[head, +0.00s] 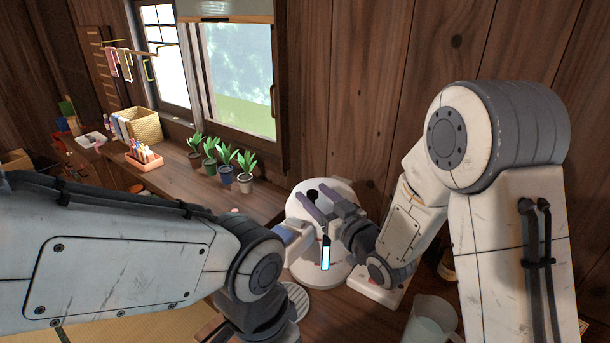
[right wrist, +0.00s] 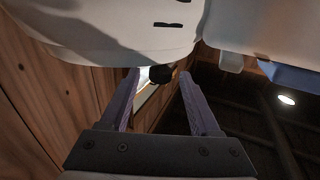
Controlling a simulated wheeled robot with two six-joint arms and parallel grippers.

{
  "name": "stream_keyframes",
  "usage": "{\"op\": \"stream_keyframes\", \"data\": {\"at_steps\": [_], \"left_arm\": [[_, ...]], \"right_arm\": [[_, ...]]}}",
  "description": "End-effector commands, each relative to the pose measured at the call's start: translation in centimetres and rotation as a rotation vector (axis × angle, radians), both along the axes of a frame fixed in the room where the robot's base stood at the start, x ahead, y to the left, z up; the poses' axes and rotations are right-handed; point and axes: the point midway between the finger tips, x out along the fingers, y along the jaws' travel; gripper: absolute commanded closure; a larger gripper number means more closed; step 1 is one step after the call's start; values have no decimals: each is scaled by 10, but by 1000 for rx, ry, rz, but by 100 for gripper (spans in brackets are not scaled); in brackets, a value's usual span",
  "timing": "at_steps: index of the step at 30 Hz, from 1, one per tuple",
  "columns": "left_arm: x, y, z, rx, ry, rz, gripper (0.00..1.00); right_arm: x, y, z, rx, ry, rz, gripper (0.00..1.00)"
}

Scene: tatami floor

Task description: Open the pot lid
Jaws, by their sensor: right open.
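A white rounded pot (head: 342,188) stands on the wooden counter by the wall, partly hidden behind my right gripper. A small dark knob (head: 312,194) shows at its top. My right gripper (head: 313,189) reaches over the pot from the right, with its purple fingers apart on either side of the knob.
Several potted plants (head: 222,167) line the counter left of the pot. A basket (head: 142,126) and an orange tray of small bottles (head: 145,158) stand farther left. A clear jug (head: 430,320) stands at the lower right. A round grated disc (head: 294,300) lies near the pot's front.

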Motion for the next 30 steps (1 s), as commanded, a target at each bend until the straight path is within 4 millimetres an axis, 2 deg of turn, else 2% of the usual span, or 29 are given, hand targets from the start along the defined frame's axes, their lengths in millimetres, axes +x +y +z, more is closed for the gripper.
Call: {"op": "stream_keyframes", "data": {"at_steps": [3, 9, 20, 24, 25, 30], "left_arm": [[0, 0, 8, 1, 1, 0, 100], [0, 0, 13, 1, 1, 0, 100], [0, 0, 13, 0, 0, 0, 100], [0, 0, 13, 0, 0, 0, 100], [0, 0, 13, 0, 0, 0, 100], [0, 0, 13, 0, 0, 0, 100]], "right_arm": [[18, 14, 1, 1, 1, 3, 37], [35, 24, 0, 1, 2, 1, 37], [39, 27, -1, 1, 2, 0, 37], [39, 27, -1, 0, 1, 0, 90], [39, 26, -1, 0, 1, 0, 100], [39, 27, -1, 0, 1, 1, 100]]}}
